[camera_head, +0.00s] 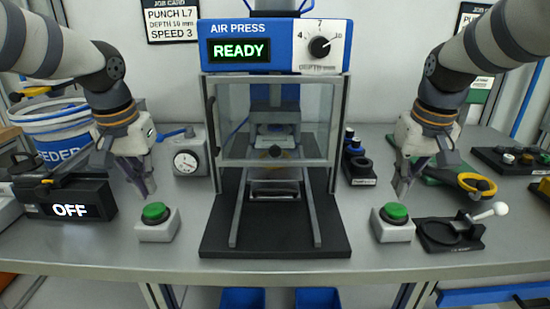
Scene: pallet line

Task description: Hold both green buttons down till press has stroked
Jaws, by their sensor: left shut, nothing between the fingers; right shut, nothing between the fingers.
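The left green button (155,212) sits on a pale box at the front left of the bench. The right green button (396,211) sits on a matching box at the front right. My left gripper (149,192) is shut and empty, pointing down just above and behind the left button, seemingly apart from it. My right gripper (401,195) is shut and empty, pointing down just above the right button; I cannot tell whether it touches. The air press (277,43) stands between them, its display reading READY. Its clear guard (275,163) appears to be down in front of the ram.
A dial gauge block (189,162) stands left of the press. A box reading OFF (69,210) and a blue feeder bucket (62,130) are at the left. A black fixture with a white-knobbed lever (450,234) lies right of the right button. The bench's front strip is clear.

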